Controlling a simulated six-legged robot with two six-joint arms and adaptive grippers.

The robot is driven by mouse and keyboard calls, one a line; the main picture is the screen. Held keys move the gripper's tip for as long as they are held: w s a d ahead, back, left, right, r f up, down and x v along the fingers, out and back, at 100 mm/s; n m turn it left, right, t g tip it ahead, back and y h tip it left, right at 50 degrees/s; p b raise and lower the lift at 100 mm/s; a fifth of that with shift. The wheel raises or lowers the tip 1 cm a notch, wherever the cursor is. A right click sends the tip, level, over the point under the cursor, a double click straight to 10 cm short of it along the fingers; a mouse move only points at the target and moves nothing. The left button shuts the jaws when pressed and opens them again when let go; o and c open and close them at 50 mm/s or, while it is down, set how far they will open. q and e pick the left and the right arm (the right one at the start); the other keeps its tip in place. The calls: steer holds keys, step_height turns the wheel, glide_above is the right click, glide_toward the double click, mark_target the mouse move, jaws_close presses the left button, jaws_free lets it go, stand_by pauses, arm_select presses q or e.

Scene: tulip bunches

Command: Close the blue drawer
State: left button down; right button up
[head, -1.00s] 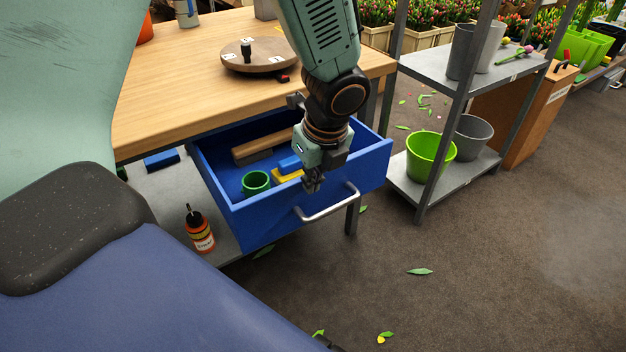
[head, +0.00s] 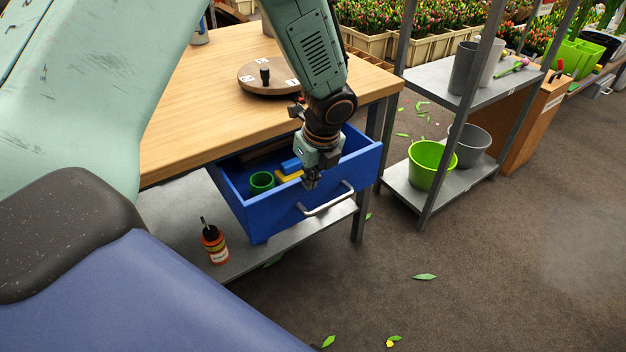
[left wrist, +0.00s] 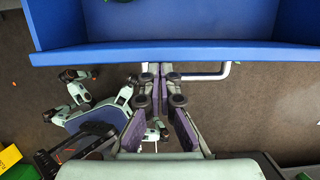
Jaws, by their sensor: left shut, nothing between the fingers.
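The blue drawer (head: 278,214) stands partly pulled out from under the wooden workbench. A green cup (head: 261,182), a blue block (head: 291,165) and a yellow item lie in it. Its silver bar handle (head: 327,203) is on the front face. My left gripper (head: 311,183) points down at the drawer front, beside the handle's left part; whether it touches is hard to tell. In the left wrist view the drawer front (left wrist: 180,53) runs across the top, the handle (left wrist: 215,74) passes behind the fingers, and the left gripper (left wrist: 160,85) is shut and empty. My right gripper is not in view.
The wooden benchtop (head: 200,110) carries a round turntable (head: 270,78). An orange bottle (head: 214,244) stands on the lower shelf (head: 180,215). A grey rack with a lime bucket (head: 431,165) is on the right. The floor before the drawer is open, with scattered leaves.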

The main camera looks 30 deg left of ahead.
arm_select(q)
steer(key=w+a+p, duration=0.4)
steer(key=a+p, duration=0.1)
steer(key=a, duration=0.4)
steer(key=shift+f, duration=0.1)
steer(key=shift+w, duration=0.1)
